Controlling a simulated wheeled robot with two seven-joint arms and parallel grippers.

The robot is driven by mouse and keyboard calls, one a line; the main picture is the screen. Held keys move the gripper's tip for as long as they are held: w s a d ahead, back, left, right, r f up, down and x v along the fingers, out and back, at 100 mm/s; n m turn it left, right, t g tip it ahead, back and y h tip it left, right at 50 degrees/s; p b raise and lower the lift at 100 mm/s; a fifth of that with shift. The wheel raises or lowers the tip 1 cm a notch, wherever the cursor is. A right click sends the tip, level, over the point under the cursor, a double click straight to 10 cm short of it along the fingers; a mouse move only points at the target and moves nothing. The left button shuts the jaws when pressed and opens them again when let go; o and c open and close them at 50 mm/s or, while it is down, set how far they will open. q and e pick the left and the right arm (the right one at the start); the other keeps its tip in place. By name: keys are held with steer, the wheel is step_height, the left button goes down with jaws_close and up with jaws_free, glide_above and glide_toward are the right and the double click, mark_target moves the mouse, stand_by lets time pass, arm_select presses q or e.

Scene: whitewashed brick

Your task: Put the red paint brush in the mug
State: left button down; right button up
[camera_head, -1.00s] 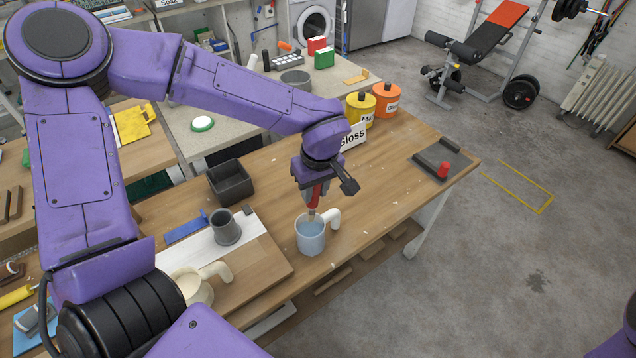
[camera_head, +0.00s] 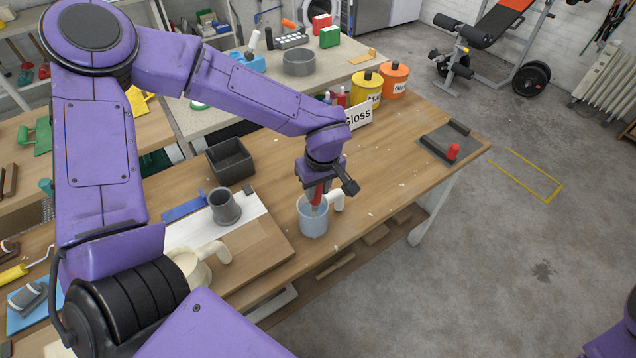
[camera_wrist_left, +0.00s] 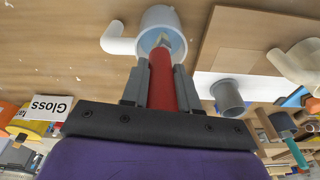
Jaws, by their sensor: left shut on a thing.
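The mug (camera_head: 313,222), light blue with a white handle, stands upright near the table's front edge. It also shows at the top of the left wrist view (camera_wrist_left: 150,22). My left gripper (camera_head: 317,188) is just above the mug, shut on the red paint brush (camera_head: 316,196). In the left wrist view the red handle (camera_wrist_left: 162,84) lies between the two grey fingers (camera_wrist_left: 160,78). The brush points down, with its tip within the mug's opening. I cannot tell whether the tip touches the bottom. My right gripper is not in view.
A grey cup (camera_head: 224,207) stands on a white strip to the left, near a black box (camera_head: 231,160). A cream mug (camera_head: 193,272) is at the lower left. A Gloss sign (camera_head: 357,117) and paint cans (camera_head: 367,90) stand behind. The table right of the mug is mostly clear.

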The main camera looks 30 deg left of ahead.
arm_select(q)
steer(key=c, duration=0.8)
jaws_free()
steer(key=r, duration=0.3)
steer(key=d+r, duration=0.1)
steer(key=r, duration=0.6)
steer(key=shift+s+d+r+b, duration=0.2)
steer(key=shift+s+b, duration=0.15)
steer(key=shift+b, duration=0.05)
